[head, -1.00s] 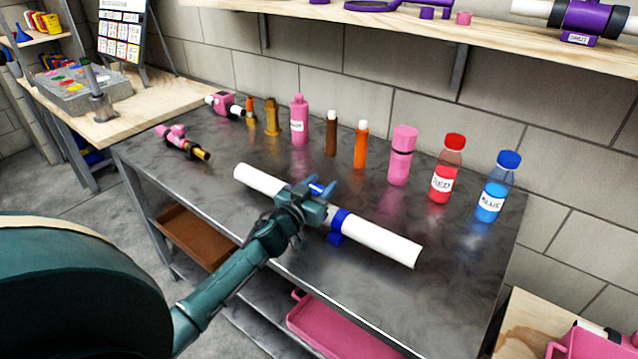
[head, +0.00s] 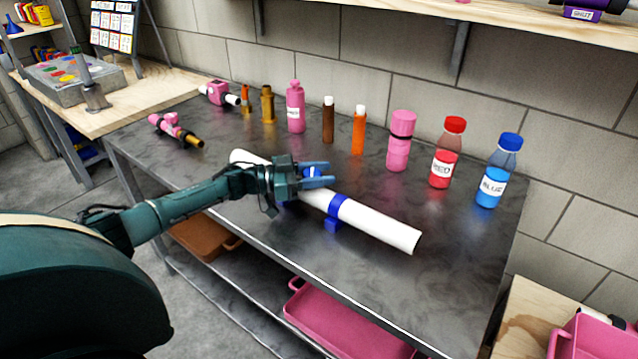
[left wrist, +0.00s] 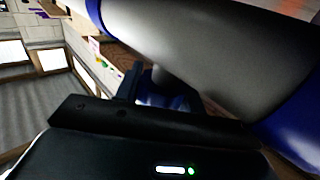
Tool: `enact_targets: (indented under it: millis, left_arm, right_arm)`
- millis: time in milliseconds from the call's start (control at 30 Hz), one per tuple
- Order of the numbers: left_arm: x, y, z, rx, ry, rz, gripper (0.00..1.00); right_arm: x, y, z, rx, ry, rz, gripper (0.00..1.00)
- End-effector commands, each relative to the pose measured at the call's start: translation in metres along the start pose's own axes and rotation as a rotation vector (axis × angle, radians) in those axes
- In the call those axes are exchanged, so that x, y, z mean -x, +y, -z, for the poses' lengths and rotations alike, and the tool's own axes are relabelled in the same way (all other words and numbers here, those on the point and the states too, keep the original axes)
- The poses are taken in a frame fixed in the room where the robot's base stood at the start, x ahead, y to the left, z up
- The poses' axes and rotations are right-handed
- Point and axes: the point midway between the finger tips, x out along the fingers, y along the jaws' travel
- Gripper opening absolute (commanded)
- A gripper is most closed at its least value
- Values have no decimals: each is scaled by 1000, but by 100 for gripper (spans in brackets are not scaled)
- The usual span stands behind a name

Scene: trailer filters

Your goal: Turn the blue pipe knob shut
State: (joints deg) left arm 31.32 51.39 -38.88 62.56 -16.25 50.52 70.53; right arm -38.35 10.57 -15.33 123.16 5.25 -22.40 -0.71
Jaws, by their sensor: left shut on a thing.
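A white pipe (head: 385,227) with blue bands lies slantwise on the metal table, held on a blue support (head: 333,223). It also fills the upper part of the left wrist view (left wrist: 190,40). My left gripper (head: 322,175) is over the pipe's middle, its fingers pointing right. It is shut on the blue knob (head: 312,172), of which only a little shows between the fingers. In the left wrist view the knob (left wrist: 175,102) is dark and partly hidden behind a finger. How far the knob is turned cannot be told. My right gripper is out of view.
Bottles and tubes stand along the back of the table (head: 440,285), including a red bottle (head: 443,160) and a blue bottle (head: 497,175). A pink pipe piece (head: 175,130) lies at the left. The table's front right is clear.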

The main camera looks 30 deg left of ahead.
Motion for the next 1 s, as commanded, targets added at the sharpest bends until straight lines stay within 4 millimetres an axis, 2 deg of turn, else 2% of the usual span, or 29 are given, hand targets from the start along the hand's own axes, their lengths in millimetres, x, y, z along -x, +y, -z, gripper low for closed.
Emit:
enact_targets:
  millis: [33,233,500,933,967,1000]
  left_arm:
    - [0,-1,-5,-4,1,-31,16]
    - [-1,2,-4,-2,1,-135,16]
    - [-1,4,-2,0,1,-201,16]
    - [-1,5,0,0,2,-210,16]
    - [-1,5,0,0,2,-210,40]
    - [-1,5,0,0,2,-210,43]
  right_arm:
    - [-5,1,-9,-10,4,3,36]
    - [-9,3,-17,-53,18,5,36]
    - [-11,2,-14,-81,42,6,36]
    - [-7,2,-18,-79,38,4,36]
    - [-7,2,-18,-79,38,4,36]
    - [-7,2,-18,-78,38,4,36]
